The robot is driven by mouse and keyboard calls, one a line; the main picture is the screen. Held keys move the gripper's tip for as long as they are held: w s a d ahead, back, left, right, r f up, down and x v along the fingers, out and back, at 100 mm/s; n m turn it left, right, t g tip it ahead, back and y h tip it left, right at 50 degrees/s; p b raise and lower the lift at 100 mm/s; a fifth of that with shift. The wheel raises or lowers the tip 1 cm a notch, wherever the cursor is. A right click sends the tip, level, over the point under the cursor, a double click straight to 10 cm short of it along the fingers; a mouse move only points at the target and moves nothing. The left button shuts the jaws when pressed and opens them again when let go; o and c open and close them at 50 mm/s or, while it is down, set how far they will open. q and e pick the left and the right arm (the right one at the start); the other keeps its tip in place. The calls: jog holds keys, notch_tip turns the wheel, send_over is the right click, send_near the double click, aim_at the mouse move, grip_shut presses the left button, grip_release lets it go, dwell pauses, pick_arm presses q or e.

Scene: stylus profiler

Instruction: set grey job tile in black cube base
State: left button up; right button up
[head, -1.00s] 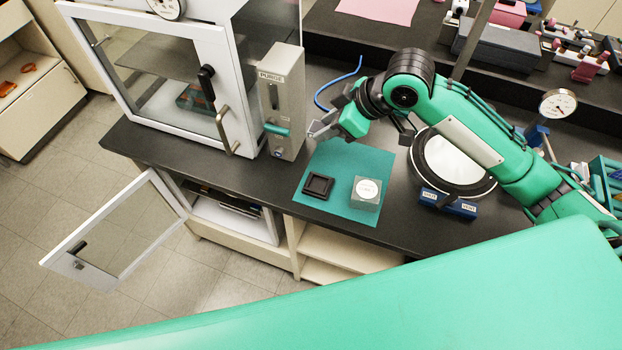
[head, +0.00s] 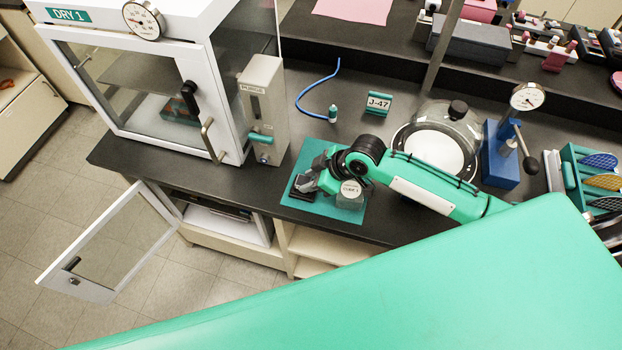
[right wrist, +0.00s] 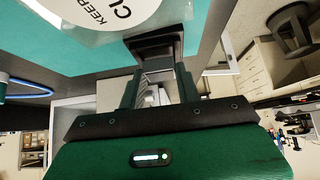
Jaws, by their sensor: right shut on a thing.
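The black cube base (head: 300,195) lies on the teal mat (head: 322,208), partly hidden by my right gripper (head: 308,184). In the right wrist view the black base (right wrist: 153,45) is straight beyond my fingertips. My right gripper is shut on a small grey piece, which appears to be the grey job tile (right wrist: 157,64). The tile is at or just above the base; I cannot tell whether it touches. The clear cube (head: 350,195) with a round white label stands on the mat, right of the gripper. My left gripper is out of view.
The PURGE column (head: 262,110) and the DRY 1 cabinet (head: 150,90) stand left of the mat. Behind are a blue hose (head: 306,107) and a J-47 sign (head: 378,103). A glass dome (head: 440,140) and a blue dial stand (head: 502,150) are at right.

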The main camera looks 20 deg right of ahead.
jog(key=shift+f, duration=0.75)
jog(key=o, duration=1)
jog(key=shift+s, duration=0.1)
jog(key=shift+c, duration=0.2)
jog(key=shift+o, duration=0.3)
jog(key=shift+d+r, duration=0.1)
jog(key=shift+d, duration=0.1)
jog(key=shift+b+v, duration=1.4)
jog(key=shift+v, duration=4.45)
jog(key=shift+a, duration=0.1)
